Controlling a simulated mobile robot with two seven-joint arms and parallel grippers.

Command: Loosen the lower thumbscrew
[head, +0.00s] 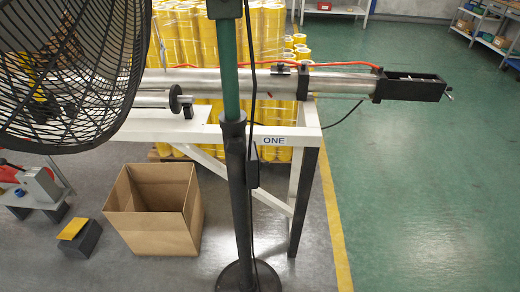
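No gripper of mine is in view. I cannot make out for sure which part is the lower thumbscrew. A small knob-like part (449,95) sticks out at the right end of the black end block (412,86) on the machine's long metal shaft (335,83). A pedestal stand with a green upper pole (229,70) and a black lower tube (238,185) rises in the foreground, with a black collar (232,128) where the two meet. Any screw on that collar is too small to tell. The pole hides part of the machine.
A black caged fan (75,65) fills the upper left. An open cardboard box (160,222) and a black block with a yellow top (80,238) are on the floor. Stacked yellow rolls (270,35) stand behind the white machine frame (275,131). The green floor (440,200) at right is clear.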

